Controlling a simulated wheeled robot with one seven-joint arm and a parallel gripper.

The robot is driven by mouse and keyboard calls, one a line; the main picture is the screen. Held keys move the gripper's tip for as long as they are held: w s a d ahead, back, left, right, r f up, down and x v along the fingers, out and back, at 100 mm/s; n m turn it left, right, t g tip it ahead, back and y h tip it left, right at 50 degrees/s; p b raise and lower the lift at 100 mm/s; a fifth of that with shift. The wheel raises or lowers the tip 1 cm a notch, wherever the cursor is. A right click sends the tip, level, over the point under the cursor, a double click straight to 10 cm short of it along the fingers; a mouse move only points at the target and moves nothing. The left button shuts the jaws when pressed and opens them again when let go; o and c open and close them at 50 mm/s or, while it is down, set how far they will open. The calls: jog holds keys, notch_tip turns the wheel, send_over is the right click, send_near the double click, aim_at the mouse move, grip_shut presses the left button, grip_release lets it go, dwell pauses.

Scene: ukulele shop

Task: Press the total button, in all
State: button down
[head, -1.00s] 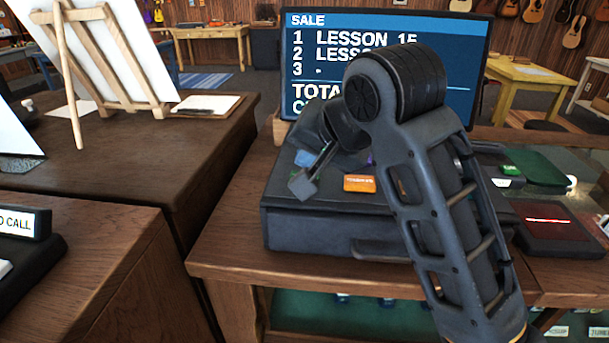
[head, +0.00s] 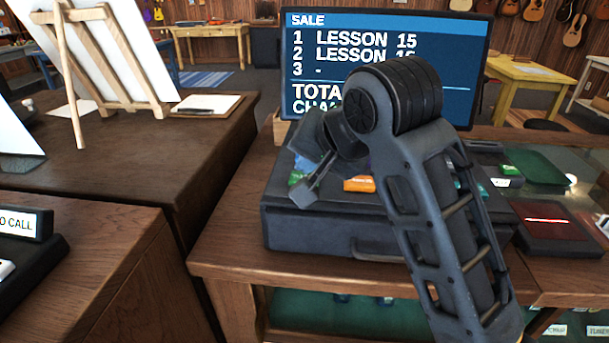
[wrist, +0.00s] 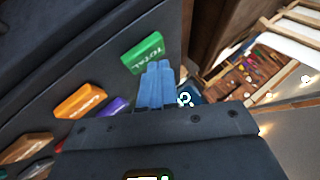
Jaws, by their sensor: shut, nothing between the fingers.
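The green button marked TOTAL (wrist: 140,54) sits on the dark cash register (head: 310,228), near the register's edge in the wrist view. Part of the green button (head: 296,177) also shows in the head view. My gripper (wrist: 155,68) is shut and empty, with its blue-grey fingers together. The fingertips overlap the lower right edge of the green button in the wrist view; I cannot tell whether they touch it. In the head view my gripper (head: 304,164) is over the left side of the register top, partly hidden by my arm.
An orange button (wrist: 80,100) and a purple button (wrist: 115,106) are close by. The sale screen (head: 390,55) behind lists two lesson lines and is partly covered by my arm. A card reader (head: 548,222) is at right, an easel (head: 80,70) at left.

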jog(key=shift+f, duration=0.45)
dwell(0.3)
jog(key=shift+r, duration=0.1)
jog(key=shift+r+p, duration=0.85)
jog(key=shift+p, duration=0.3)
notch_tip(320, 180, up, 3)
jog(key=p, duration=0.3)
jog(key=shift+f, duration=0.1)
jog(key=shift+r+p, duration=0.5)
jog(key=shift+r, duration=0.6)
